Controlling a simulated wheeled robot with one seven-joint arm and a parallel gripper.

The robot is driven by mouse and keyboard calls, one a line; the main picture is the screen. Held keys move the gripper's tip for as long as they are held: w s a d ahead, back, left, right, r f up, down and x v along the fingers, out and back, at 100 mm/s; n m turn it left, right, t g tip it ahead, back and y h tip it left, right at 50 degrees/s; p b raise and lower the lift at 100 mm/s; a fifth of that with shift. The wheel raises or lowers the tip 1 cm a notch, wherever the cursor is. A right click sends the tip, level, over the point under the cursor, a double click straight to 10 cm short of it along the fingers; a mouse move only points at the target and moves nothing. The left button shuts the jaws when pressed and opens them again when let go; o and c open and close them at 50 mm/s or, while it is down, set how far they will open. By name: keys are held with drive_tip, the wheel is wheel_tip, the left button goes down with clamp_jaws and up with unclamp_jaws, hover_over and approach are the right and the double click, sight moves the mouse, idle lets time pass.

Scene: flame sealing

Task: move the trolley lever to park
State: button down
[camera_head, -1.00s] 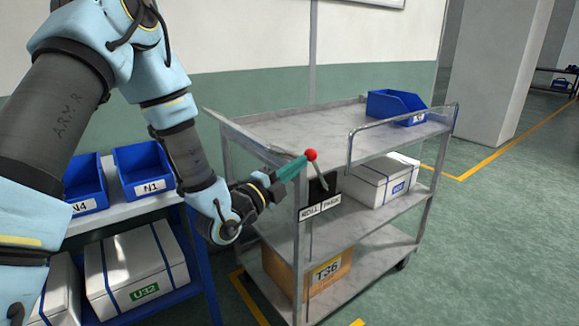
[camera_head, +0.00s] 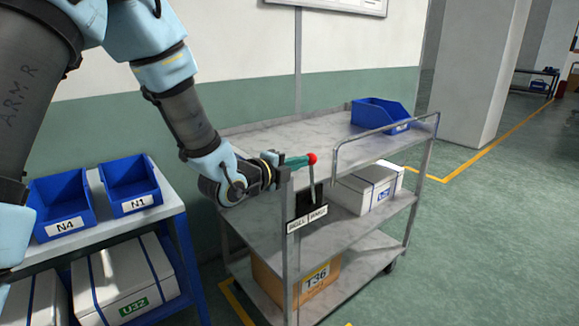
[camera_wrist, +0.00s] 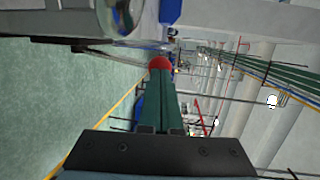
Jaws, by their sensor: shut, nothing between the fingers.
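The grey trolley (camera_head: 285,140) stands in the middle of the head view. Its lever has a red knob (camera_head: 312,158) and a thin metal shaft, which looks close to upright above a black plate. Below the plate are white labels, ROLL on the left and PARK (camera_head: 318,214) on the right. My gripper (camera_head: 304,161) is shut, with its green fingers pointing right and their tips at the knob's left side. In the wrist view the red knob (camera_wrist: 160,62) lies just beyond the shut green fingertips (camera_wrist: 161,78). I cannot tell if they touch. The fingers hold nothing.
A blue bin (camera_head: 380,113) sits on the trolley's top, with a white box (camera_head: 358,192) and a cardboard box (camera_head: 322,282) on lower shelves. A rack with blue bins (camera_head: 128,184) stands at the left. The floor (camera_head: 490,240) at the right is clear.

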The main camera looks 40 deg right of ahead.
drive_tip(key=d+y, duration=0.1)
drive_tip(key=d, duration=0.1)
drive_tip(key=d+r+y+p, duration=0.2)
drive_tip(key=d, duration=0.1)
drive_tip(key=shift+s+d+r+m, duration=0.1)
drive_tip(key=shift+s+d+m, duration=0.15)
drive_tip(key=shift+d+m, duration=0.05)
drive_tip(key=d, duration=0.2)
drive_tip(key=d+f+y, duration=0.1)
drive_tip(key=d, duration=0.1)
drive_tip(key=d+y, duration=0.1)
drive_tip(key=d, duration=0.1)
drive_tip(key=shift+s+d+f+b, duration=0.15)
drive_tip(key=shift+s+d+b, duration=0.1)
drive_tip(key=shift+b, duration=0.15)
